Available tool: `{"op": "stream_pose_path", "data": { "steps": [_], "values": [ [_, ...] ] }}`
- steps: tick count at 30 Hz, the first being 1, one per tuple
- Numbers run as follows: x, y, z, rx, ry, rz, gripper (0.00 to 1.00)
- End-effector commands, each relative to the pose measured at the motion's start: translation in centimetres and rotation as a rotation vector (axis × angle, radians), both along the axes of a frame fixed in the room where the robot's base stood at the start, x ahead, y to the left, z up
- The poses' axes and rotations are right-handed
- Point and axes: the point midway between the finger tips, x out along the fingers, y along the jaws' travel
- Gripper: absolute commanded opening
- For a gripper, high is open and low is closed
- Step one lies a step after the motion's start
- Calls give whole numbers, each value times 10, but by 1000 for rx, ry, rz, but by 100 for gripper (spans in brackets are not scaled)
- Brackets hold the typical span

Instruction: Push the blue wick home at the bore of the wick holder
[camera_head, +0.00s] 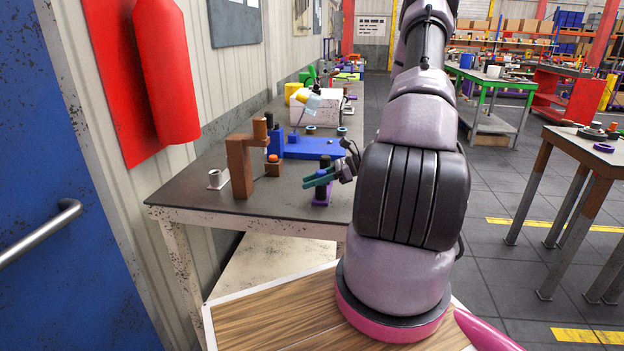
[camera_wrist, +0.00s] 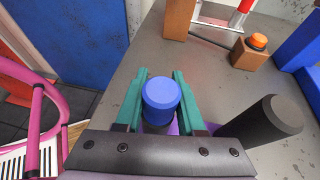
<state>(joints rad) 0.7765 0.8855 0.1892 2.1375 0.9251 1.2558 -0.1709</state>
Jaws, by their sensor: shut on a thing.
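The blue wick (camera_wrist: 161,92) is an upright round cylinder between my gripper's teal fingers in the wrist view. My gripper (camera_wrist: 161,76) is shut on it, one finger at each side. Below the wick, a dark part and a bit of purple (camera_wrist: 184,124) show, apparently the wick holder. The bore is hidden, so how deep the wick sits cannot be told. In the head view, my gripper (camera_head: 308,181) is over the near table edge, at a purple base (camera_head: 322,197) with a dark upright part. The wick cannot be made out there.
A black cylinder (camera_wrist: 272,118) stands close right of my gripper in the wrist view. A brown frame (camera_head: 240,166), a brown block with an orange top (camera_head: 273,167) and a blue fixture (camera_head: 315,149) stand on the table. Bare tabletop lies left of my gripper.

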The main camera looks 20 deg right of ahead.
Motion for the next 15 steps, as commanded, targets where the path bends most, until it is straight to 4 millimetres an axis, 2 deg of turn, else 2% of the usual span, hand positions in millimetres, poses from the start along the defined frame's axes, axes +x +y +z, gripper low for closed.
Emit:
{"op": "stream_pose_path", "data": {
  "steps": [5, 6, 8, 15],
  "values": [
    [0, 0, -5, 0, 1, 0, 0],
    [0, 0, -4, 0, 0, 0, 49],
    [0, 0, -4, 0, 0, 0, 72],
    [0, 0, -4, 0, 0, 0, 73]
  ]
}}
